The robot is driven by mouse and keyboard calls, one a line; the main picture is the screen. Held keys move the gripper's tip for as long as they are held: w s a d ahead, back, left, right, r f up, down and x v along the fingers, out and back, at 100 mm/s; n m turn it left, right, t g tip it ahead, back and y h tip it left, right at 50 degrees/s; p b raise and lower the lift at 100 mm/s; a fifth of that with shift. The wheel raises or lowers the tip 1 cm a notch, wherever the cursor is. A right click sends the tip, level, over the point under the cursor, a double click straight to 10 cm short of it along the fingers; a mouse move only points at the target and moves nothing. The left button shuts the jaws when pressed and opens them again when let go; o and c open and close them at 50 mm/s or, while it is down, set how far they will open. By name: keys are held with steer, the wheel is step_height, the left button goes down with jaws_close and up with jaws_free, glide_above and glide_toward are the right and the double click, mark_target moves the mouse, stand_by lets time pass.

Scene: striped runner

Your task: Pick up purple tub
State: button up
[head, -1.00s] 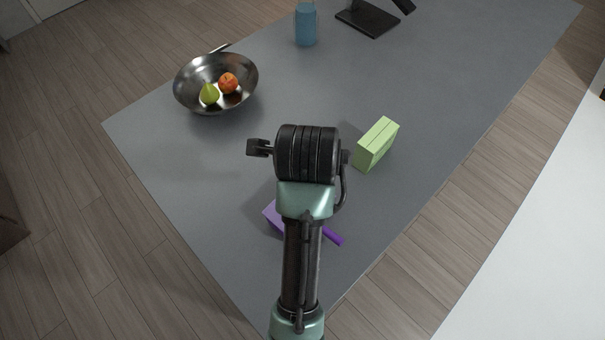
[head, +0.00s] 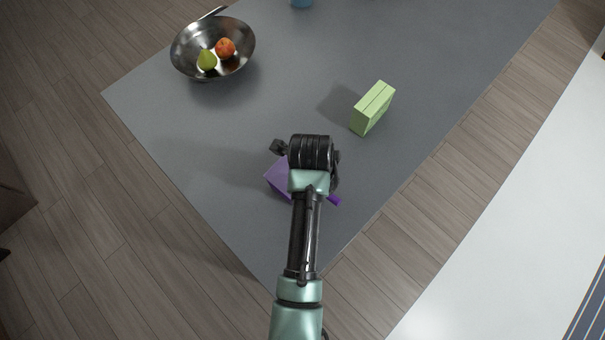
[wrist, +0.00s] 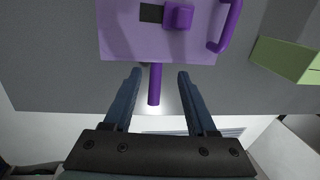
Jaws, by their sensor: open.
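The purple tub (head: 276,178) lies on the grey table, partly hidden under my arm in the head view. In the wrist view the tub (wrist: 120,35) fills the top middle, pale purple with a dark square opening, a darker purple knob and a loop handle at its right. A dark purple rod (wrist: 154,88) sticks out from its near edge. My gripper (wrist: 159,74) is open, its two fingers on either side of the rod in the picture. I cannot tell whether they touch the tub. The fingers are hidden in the head view.
A green box (head: 372,108) stands right of the tub and shows at the right in the wrist view (wrist: 285,58). A metal bowl (head: 240,62) with a pear and an orange fruit is at the back left. The table between is clear.

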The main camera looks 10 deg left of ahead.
steer(key=shift+d+f+p, duration=0.15)
steer(key=shift+f+p, duration=0.05)
steer(key=shift+f, duration=0.9)
steer(key=shift+d+f+p, duration=0.1)
steer(key=shift+f+p, duration=0.1)
steer(key=shift+f, duration=0.85)
jaws_close()
steer(key=shift+w, duration=0.1)
